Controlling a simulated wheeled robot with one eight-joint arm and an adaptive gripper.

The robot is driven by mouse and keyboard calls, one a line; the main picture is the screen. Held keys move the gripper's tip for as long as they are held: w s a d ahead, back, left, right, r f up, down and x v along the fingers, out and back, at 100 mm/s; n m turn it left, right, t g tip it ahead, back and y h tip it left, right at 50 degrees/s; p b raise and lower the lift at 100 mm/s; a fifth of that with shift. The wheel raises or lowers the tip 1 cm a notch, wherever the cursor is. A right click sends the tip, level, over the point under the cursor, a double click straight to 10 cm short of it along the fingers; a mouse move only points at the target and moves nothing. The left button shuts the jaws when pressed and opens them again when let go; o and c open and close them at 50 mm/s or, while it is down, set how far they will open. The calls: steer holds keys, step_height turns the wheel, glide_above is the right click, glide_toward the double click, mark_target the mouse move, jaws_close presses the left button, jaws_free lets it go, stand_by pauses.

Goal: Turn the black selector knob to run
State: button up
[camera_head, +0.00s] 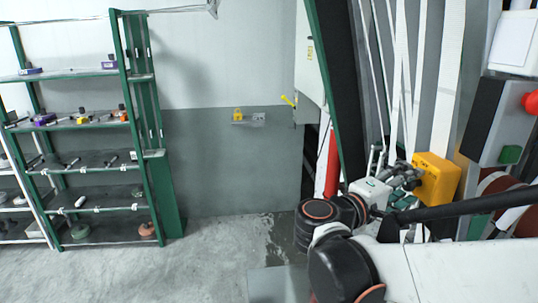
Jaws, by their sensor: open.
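My gripper (405,177) is at the end of my arm, right of centre, with its grey fingers pointing right at a yellow box (440,181). The fingers overlap the left face of the box in the picture, and I cannot tell whether they touch it. The gripper is open. I cannot make out the black selector knob; it may be hidden behind the fingers.
A grey panel with a red button (531,102) and a green button (511,155) stands at the right. White webbing strips (453,60) hang behind the yellow box. Green shelving (128,90) stands at the left. The floor (210,245) between is clear.

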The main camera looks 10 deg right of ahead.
steer(key=shift+w, duration=0.1)
steer(key=c, duration=1)
steer(key=shift+f+b, duration=0.15)
steer(key=shift+b, duration=0.2)
steer(key=shift+c, duration=0.2)
steer(key=m+b, duration=0.1)
steer(key=m+h+b, duration=0.1)
steer(key=m+b, duration=0.1)
steer(key=m, duration=0.1)
steer(key=shift+f+h, duration=0.25)
steer(key=shift+h, duration=0.05)
steer(key=shift+m+g+h+b, duration=0.2)
steer(key=shift+m+h+b, duration=0.25)
steer(key=shift+m+b, duration=0.7)
steer(key=shift+m+g+h+b, duration=0.2)
steer(key=shift+m+h+b, duration=0.25)
steer(key=shift+m+b, duration=0.7)
steer(key=shift+r+m, duration=0.1)
steer(key=shift+m, duration=0.5)
steer(key=o, duration=1)
steer(key=shift+o, duration=0.2)
steer(key=shift+r, duration=0.1)
